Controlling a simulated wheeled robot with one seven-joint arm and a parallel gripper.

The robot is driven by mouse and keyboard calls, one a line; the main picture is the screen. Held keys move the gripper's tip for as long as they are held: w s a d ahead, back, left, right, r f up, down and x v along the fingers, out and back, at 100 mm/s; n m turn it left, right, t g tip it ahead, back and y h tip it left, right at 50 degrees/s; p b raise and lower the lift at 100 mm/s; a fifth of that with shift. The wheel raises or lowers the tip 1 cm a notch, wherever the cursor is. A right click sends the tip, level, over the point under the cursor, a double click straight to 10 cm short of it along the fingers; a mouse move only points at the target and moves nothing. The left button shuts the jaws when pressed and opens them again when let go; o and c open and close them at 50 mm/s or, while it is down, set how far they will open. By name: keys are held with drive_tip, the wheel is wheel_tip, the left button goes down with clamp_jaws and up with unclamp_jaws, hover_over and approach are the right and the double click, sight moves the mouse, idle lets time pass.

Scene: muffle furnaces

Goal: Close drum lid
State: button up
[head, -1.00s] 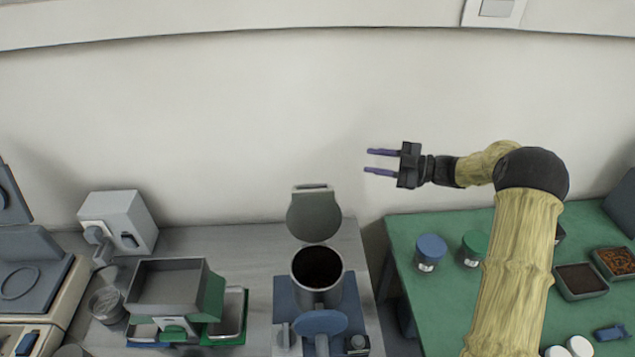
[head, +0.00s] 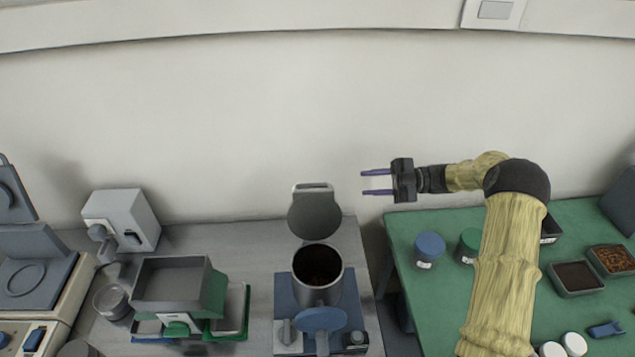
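The drum (head: 318,292) is a metal cylinder with dark material inside, standing on a blue base (head: 350,312) on the grey bench. Its round grey-green lid (head: 314,216) stands open, upright at the drum's back edge, with a bracket at its top. My gripper (head: 363,182) is up and to the right of the lid, in front of the wall. Its two purple fingers point left and are apart, with nothing between them. It is not touching the lid.
A hopper-like device (head: 170,287) and a grey box (head: 121,220) stand on the bench to the left. The green table (head: 460,310) at right holds a blue-lidded jar (head: 428,247), a green-lidded jar (head: 468,244) and trays of granules (head: 576,278). A gap separates bench and table.

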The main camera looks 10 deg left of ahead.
sight(321, 185)
drive_tip(key=p+x, duration=0.5)
drive_tip(key=x, duration=0.8)
drive_tip(key=shift+r, duration=0.1)
drive_tip(key=shift+s+a, duration=0.1)
drive_tip(key=shift+a, duration=0.4)
drive_tip(key=shift+c, duration=0.2)
clamp_jaws()
